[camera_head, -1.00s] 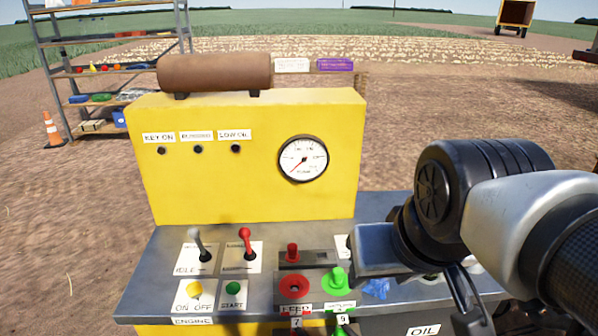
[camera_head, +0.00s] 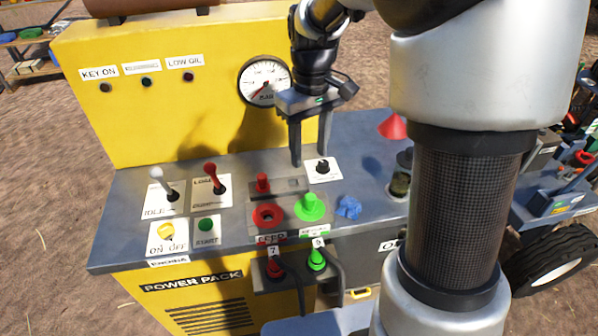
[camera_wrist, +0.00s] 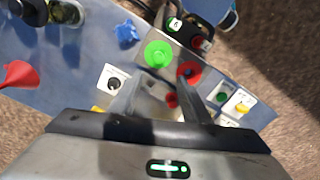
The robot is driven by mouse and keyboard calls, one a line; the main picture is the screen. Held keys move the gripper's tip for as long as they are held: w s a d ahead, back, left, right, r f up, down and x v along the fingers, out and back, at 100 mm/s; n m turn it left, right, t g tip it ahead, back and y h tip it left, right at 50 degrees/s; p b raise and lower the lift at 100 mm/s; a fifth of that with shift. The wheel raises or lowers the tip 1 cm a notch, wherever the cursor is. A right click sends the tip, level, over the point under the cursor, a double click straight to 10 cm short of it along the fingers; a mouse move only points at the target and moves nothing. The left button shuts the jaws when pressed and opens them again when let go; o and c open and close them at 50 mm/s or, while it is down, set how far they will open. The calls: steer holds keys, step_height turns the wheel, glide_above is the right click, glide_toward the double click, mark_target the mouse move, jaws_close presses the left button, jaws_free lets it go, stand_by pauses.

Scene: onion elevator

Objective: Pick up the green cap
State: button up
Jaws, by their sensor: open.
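The green cap (camera_head: 310,207) is a round flange with a raised knob, upright on the grey panel of the yellow power pack. It also shows in the wrist view (camera_wrist: 158,54), just beyond my fingers. My gripper (camera_head: 310,158) points down above the panel, behind the cap in the head view. It is open and empty, and its fingers are apart from the cap. In the wrist view my gripper (camera_wrist: 160,80) shows two spread fingers.
A red ring socket (camera_head: 268,215) and a red knob (camera_head: 263,183) are left of the cap. A blue crumpled thing (camera_head: 348,207) lies right of it. A black knob (camera_head: 322,168) is close to my fingers. A red funnel (camera_head: 393,127) stands at the back right.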

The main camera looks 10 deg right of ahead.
steer(key=b, duration=0.1)
glide_above(310, 196)
steer(key=f, duration=1)
steer(key=shift+s+a+f, duration=0.1)
steer(key=shift+a+f, duration=0.15)
steer(key=shift+d+f+b, duration=0.15)
steer(key=shift+f, duration=1.2)
steer(key=shift+d+f+b, duration=0.1)
steer(key=shift+f+b, duration=0.05)
steer(key=shift+f, duration=1.15)
jaws_close()
